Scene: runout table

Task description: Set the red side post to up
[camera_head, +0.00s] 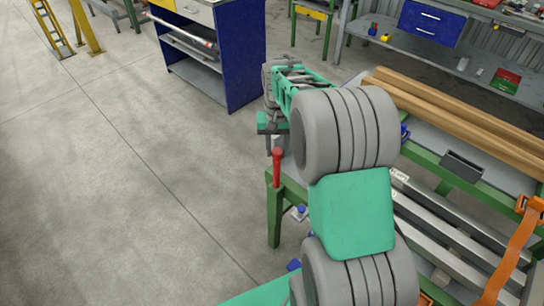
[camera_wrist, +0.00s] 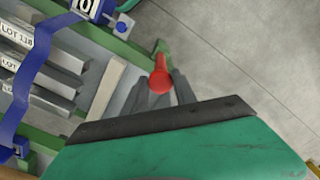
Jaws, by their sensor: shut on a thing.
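The red side post (camera_head: 277,168) stands upright at the near left corner of the green table frame, with a rounded knob at its top. In the wrist view the red post (camera_wrist: 160,78) shows its knob and a short stretch of its shaft. My gripper (camera_head: 276,146) is over the post's top, pointing down. In the wrist view the grey fingers of my gripper (camera_wrist: 166,92) are at either side of the post, shut on it.
The table's green frame (camera_head: 274,215) carries grey metal bars (camera_head: 450,225) and wooden beams (camera_head: 455,115). An orange strap (camera_head: 508,262) crosses the bars at right. A blue strap (camera_wrist: 22,95) and labelled bars show in the wrist view. A blue cabinet (camera_head: 240,55) stands behind; floor at left is clear.

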